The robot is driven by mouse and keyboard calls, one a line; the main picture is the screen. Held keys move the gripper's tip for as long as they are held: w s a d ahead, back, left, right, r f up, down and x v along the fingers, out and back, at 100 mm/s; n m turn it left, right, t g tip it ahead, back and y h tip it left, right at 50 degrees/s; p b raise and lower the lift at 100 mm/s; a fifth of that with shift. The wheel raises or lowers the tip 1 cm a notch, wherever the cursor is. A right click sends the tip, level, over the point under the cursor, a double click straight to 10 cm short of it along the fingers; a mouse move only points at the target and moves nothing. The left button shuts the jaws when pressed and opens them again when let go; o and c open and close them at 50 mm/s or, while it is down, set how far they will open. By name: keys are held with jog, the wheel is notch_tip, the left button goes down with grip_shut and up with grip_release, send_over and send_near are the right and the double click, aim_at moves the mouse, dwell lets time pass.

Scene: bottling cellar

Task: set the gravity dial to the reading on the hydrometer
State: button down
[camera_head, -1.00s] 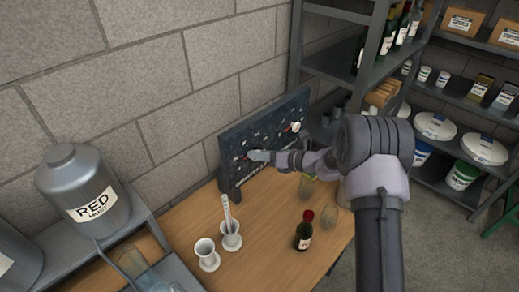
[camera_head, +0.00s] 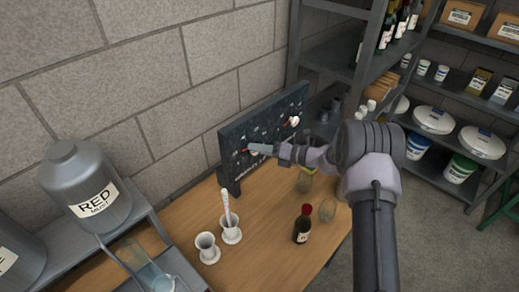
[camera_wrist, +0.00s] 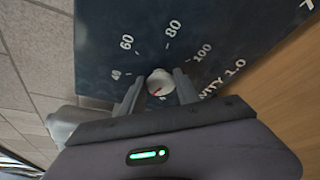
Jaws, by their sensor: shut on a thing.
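In the head view my gripper (camera_head: 252,149) is at the panel's lower left. The hydrometer (camera_head: 227,199) stands, slightly tilted, in a white jar (camera_head: 231,234) on the table. Its reading is too small to make out.
A second white jar (camera_head: 207,248) stands left of the hydrometer. A steel tank (camera_head: 84,187) marked RED MUST is at left. Another knob (camera_head: 294,121) is at the panel's upper right.

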jog(key=c, duration=0.9)
grip_release()
jog(key=shift+c, duration=0.2)
jog(key=p+v, duration=0.2)
jog(key=v, duration=1.5)
jog(key=shift+d+r, duration=0.15)
jog(key=shift+d, duration=0.05)
jog(key=shift+s, duration=0.1)
